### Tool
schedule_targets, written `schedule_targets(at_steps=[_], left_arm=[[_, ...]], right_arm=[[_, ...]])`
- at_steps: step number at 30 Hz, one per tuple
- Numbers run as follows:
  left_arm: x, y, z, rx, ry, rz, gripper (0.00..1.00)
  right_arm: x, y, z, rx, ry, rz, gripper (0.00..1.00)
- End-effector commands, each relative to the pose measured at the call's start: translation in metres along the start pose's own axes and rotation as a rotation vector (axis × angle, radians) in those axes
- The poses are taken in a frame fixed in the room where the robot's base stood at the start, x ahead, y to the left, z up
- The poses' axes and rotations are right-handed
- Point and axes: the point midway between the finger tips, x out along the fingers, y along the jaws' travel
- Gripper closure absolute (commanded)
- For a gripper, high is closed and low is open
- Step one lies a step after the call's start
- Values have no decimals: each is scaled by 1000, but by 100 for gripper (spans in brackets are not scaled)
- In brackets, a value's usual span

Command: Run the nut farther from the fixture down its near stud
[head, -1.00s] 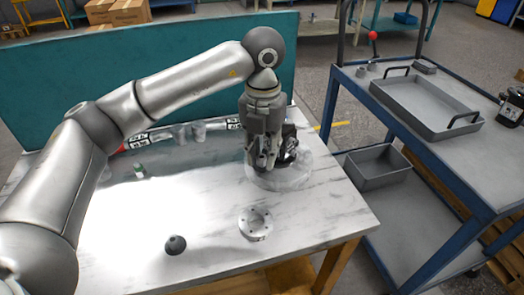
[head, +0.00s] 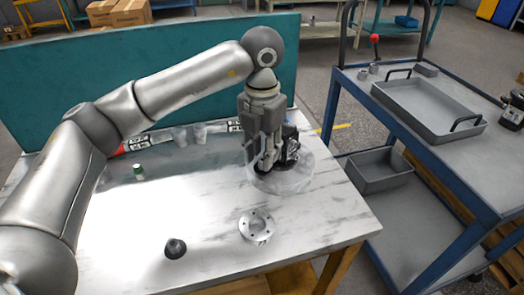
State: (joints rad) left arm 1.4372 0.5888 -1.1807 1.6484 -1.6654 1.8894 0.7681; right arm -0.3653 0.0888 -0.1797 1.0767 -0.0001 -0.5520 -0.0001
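My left gripper (head: 264,160) points down over the dark fixture (head: 290,148), which stands on a round, pale translucent base (head: 284,182) at the right of the white table. The fingers overlap the fixture's left side. The nut and its stud are hidden behind the fingers or too small to make out. I cannot tell whether the fingers grip anything. My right gripper is not in view.
A light grey flanged ring (head: 256,226) and a dark cone-shaped part (head: 175,248) lie at the table's front. A small green-capped item (head: 139,172) and clear cups (head: 190,134) stand further back. A blue cart with a grey tray (head: 428,106) stands at the right.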

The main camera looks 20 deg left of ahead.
Motion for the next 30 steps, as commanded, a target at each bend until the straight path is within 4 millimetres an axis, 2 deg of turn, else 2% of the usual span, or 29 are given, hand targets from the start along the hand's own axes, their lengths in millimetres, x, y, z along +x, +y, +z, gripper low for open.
schedule_targets(at_steps=[13, 22, 30], left_arm=[[3, -6, -4, -7, 3, 0, 70], [2, -5, -4, -235, 3, 0, 70], [2, -4, -4, -258, 0, 1, 70]], right_arm=[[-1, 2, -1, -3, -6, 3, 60], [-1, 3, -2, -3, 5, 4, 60], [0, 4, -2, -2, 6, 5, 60]])
